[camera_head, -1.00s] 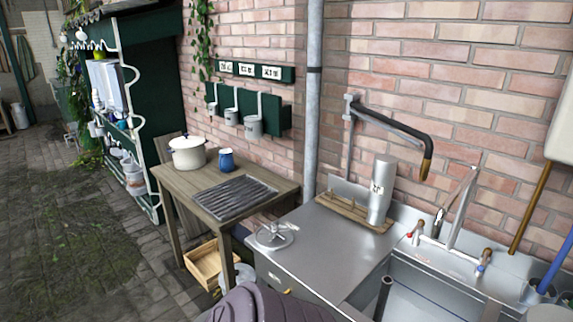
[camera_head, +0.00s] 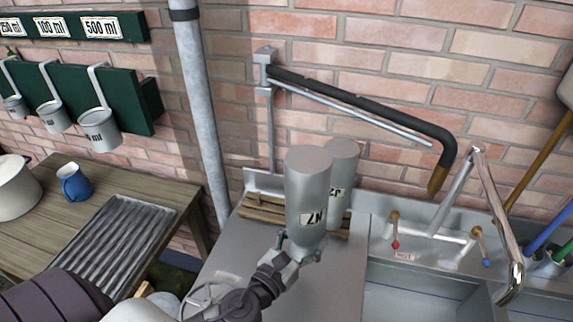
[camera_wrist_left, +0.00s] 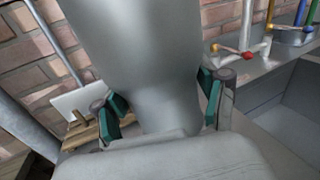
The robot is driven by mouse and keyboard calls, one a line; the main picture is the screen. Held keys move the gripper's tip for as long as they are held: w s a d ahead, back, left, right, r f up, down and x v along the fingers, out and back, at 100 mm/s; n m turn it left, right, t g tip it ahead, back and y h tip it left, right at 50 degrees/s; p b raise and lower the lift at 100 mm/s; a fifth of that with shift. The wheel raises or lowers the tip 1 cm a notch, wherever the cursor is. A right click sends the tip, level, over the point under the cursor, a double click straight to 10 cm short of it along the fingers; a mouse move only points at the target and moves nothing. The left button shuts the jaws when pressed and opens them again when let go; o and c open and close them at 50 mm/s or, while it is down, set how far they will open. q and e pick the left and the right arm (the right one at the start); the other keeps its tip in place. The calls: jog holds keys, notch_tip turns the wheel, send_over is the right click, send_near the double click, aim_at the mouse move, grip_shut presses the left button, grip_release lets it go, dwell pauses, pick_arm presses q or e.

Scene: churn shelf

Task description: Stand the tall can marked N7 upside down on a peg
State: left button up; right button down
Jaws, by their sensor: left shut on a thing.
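The tall grey can marked N7 (camera_head: 306,185) is upside down, its label inverted and its narrow neck pointing down. My left gripper (camera_head: 299,252) is shut on it near the neck. In the left wrist view the can (camera_wrist_left: 150,60) fills the middle, between the teal finger pads of the gripper (camera_wrist_left: 161,108). A wooden peg rack (camera_head: 262,209) lies on the steel counter behind it, largely hidden by the cans. Whether the can's mouth is over a peg or touching the rack is hidden. My right gripper is out of view.
Another grey can (camera_head: 346,160) stands inverted on the rack, close behind N7. A black swing arm (camera_head: 370,104) is on the wall above right. The sink (camera_head: 400,290) and taps are right; a wooden table (camera_head: 100,190) is left.

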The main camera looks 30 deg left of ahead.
pick_arm(q)
jog(key=shift+y, duration=0.4)
jog(key=w+a, duration=0.3)
jog(key=w, duration=0.2)
jog(key=w+a+r+p, duration=0.1)
jog(key=w+a, duration=0.3)
jog(key=w, duration=0.1)
jog(key=w+a, duration=0.4)
jog(key=w, duration=0.1)
jog(key=shift+w+r+p, duration=0.2)
jog(key=shift+r+p, duration=0.1)
jog(key=shift+p, duration=0.05)
jog(key=shift+f+b, duration=0.55)
notch_tip(320, 180, down, 6)
jog(key=b, duration=0.5)
jog(key=shift+r, duration=0.15)
notch_tip(320, 180, down, 4)
jog(key=b, duration=0.4)
jog(key=shift+r, duration=0.25)
